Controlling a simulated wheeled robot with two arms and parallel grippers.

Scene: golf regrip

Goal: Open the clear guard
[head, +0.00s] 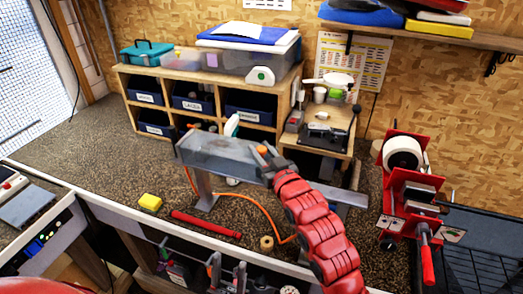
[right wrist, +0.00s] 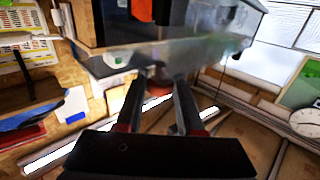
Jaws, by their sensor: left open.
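The clear guard (head: 222,154) is a see-through, box-like cover at the back middle of the bench, raised on a grey stand. In the right wrist view the guard (right wrist: 215,55) spans the upper middle as a glassy band. My right gripper (head: 264,162) is at the guard's right end. In the right wrist view its two dark fingers (right wrist: 160,82) stand apart, with their tips at the guard's lower edge. I cannot tell whether they touch it. Only a red part of my left arm shows in the bottom left corner; its jaws are out of view.
A yellow block (head: 150,202), a red rod (head: 206,224), and a tape roll (head: 266,244) lie on the bench's front. An orange hose (head: 262,208) curves beside the stand. A red machine (head: 408,190) stands at the right. A cubby shelf (head: 288,92) is behind.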

